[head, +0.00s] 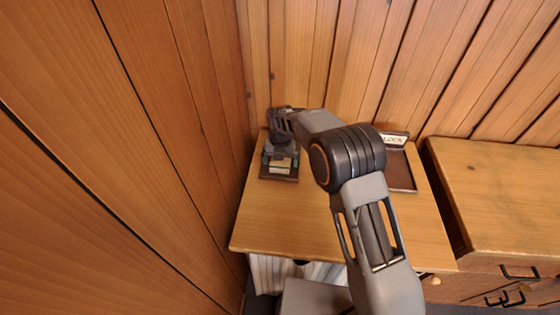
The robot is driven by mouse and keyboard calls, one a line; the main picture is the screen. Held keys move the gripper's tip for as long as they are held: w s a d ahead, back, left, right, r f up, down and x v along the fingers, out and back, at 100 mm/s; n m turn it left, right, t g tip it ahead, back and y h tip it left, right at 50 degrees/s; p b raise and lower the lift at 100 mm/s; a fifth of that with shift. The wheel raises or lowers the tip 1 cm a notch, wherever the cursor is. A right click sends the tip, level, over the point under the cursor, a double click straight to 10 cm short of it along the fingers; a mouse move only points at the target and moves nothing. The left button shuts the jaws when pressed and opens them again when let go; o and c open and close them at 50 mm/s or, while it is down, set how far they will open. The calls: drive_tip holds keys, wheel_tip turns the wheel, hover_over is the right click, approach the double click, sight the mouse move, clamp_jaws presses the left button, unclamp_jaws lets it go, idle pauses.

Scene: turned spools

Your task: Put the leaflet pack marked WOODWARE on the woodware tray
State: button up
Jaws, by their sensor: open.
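A small dark tray (279,178) lies at the left of the wooden table. A pale, yellowish pack (282,165) shows in it; any writing on it is too small to read. My gripper (281,156) points down over this tray, open, with its fingertips close to the pack; I cannot tell whether they touch it. A larger brown tray (402,170) lies at the right, partly hidden behind my arm. A white label (394,140) at its back edge shows letters like "LOCK", with its left part cut off. No WOODWARE marking is legible.
The table (285,225) is bare in its front part. Wood-panelled walls stand close behind it and on the left. A wooden cabinet (495,185) with dark handles stands at the right. Striped cloth (270,272) shows below the table's front edge.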

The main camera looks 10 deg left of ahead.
wheel_tip(320, 180, up, 11)
drive_tip(key=shift+r, duration=0.2)
drive_tip(key=s+d+r+m+t, duration=0.1)
drive_tip(key=s+d+r+m, duration=0.3)
drive_tip(key=d+m, duration=0.5)
drive_tip(key=s+d+r+m+t, duration=0.1)
drive_tip(key=s+d+r+m, duration=0.35)
drive_tip(key=d+m, duration=0.4)
drive_tip(key=s+d+f+m, duration=0.2)
drive_tip(key=s+d+m, duration=0.3)
drive_tip(key=s+m, duration=0.2)
drive_tip(key=s+d+f+m+t, duration=0.1)
drive_tip(key=s+d+m, duration=0.3)
drive_tip(key=s+m, duration=0.4)
drive_tip(key=shift+d+f+m, duration=0.35)
drive_tip(key=shift+f+m, duration=0.15)
drive_tip(key=shift+m, duration=1.55)
drive_tip(key=shift+t, duration=0.3)
wheel_tip(320, 180, up, 4)
drive_tip(key=p, duration=0.3)
drive_tip(key=shift+s+r+p, duration=0.1)
drive_tip(key=shift+p, duration=0.25)
